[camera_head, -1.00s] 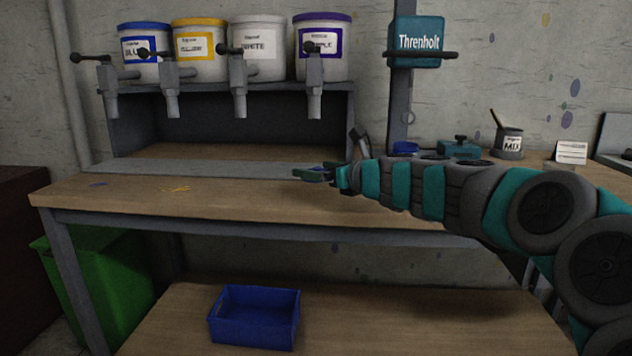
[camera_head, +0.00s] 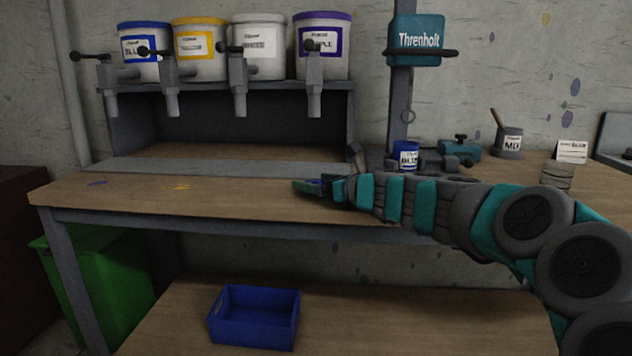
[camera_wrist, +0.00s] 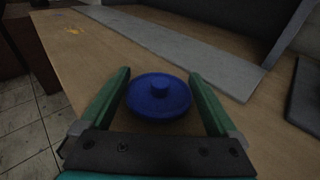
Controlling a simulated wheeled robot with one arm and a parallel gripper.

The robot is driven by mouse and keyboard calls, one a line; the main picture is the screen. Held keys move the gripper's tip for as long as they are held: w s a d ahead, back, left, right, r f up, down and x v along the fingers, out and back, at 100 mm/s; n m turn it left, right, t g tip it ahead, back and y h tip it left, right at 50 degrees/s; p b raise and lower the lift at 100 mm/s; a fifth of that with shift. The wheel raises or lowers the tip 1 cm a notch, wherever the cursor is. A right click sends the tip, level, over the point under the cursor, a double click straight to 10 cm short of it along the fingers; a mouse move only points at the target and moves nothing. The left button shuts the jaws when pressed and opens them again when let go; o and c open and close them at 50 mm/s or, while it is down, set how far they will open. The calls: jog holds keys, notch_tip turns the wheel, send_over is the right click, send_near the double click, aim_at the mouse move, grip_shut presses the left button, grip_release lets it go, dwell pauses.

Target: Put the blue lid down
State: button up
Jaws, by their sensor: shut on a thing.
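The blue lid (camera_wrist: 158,96) is a round disc with a small knob on top. In the wrist view it lies flat, knob up, between the two green fingers of my gripper (camera_wrist: 160,105). My gripper is shut on the lid. In the head view my gripper (camera_head: 308,187) is low at the wooden tabletop (camera_head: 240,200), near the front edge and right of centre. The lid is mostly hidden by the fingers there. I cannot tell if it touches the wood.
A jar with a blue rim (camera_head: 408,155) stands behind my arm. Paint buckets (camera_head: 260,50) sit on a shelf above taps. A grey strip (camera_head: 230,168) runs along the table's back. The tabletop left of my gripper is clear. A blue bin (camera_head: 254,318) is below.

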jog(key=shift+f, duration=0.6)
jog(key=o, duration=0.8)
jog(key=shift+o, duration=0.5)
jog(key=shift+a+f, duration=0.1)
jog(key=shift+f, duration=0.2)
jog(key=shift+r, duration=0.35)
jog(key=shift+s+d+r, duration=0.15)
jog(key=shift+d+r, duration=0.1)
jog(key=shift+d, duration=0.05)
jog(key=v, duration=1.1)
jog(key=shift+s+d+r, duration=0.2)
jog(key=shift+s+r, duration=0.05)
jog(key=shift+r, duration=0.15)
